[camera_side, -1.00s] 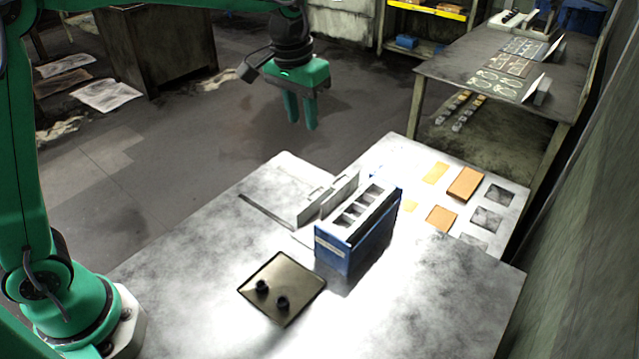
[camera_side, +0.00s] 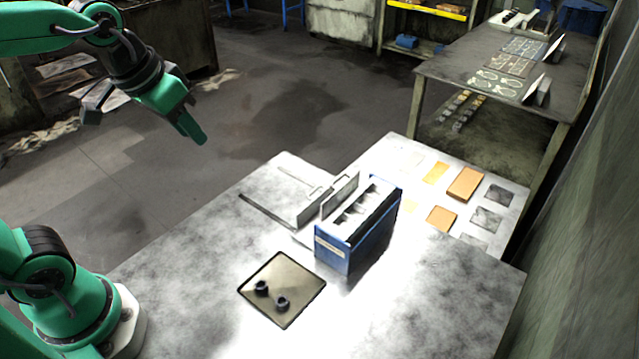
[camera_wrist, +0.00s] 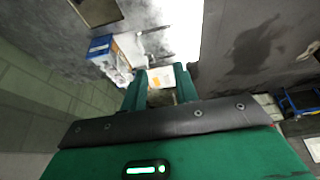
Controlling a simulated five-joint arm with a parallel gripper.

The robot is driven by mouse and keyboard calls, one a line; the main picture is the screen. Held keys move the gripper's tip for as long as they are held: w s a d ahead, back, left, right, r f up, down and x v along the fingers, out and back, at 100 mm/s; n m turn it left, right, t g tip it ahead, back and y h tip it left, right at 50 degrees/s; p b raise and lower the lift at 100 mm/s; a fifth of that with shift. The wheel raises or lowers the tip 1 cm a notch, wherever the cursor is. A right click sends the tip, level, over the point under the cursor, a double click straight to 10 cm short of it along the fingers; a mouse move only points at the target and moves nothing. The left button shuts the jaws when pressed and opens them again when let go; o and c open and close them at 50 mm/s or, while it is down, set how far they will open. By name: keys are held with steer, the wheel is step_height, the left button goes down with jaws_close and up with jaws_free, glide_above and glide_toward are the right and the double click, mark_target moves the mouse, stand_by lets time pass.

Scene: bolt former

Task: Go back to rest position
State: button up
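My green gripper (camera_side: 192,138) hangs in the air at the upper left of the side view, beyond the table's left edge and well clear of everything on it. In the wrist view, my gripper (camera_wrist: 160,74) has its two fingers apart with nothing held between them. The blue bolt former box (camera_side: 345,240) stands upright on the table, with a row of slots on top. A tray (camera_side: 285,268) with two small black round parts (camera_side: 272,295) lies in front of it.
A grey upright plate (camera_side: 340,195) stands beside the blue box. Orange blocks (camera_side: 465,184) and flat squares lie on the pale board behind. A second table (camera_side: 455,72) with panels stands at the back right. The floor under my gripper is open.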

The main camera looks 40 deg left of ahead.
steer(key=s+a+f+t, duration=0.1)
steer(key=s+f, duration=0.1)
steer(key=s, duration=0.3)
steer(key=shift+s+a+f, duration=0.15)
steer(key=shift+f, duration=0.2)
stand_by(0.4)
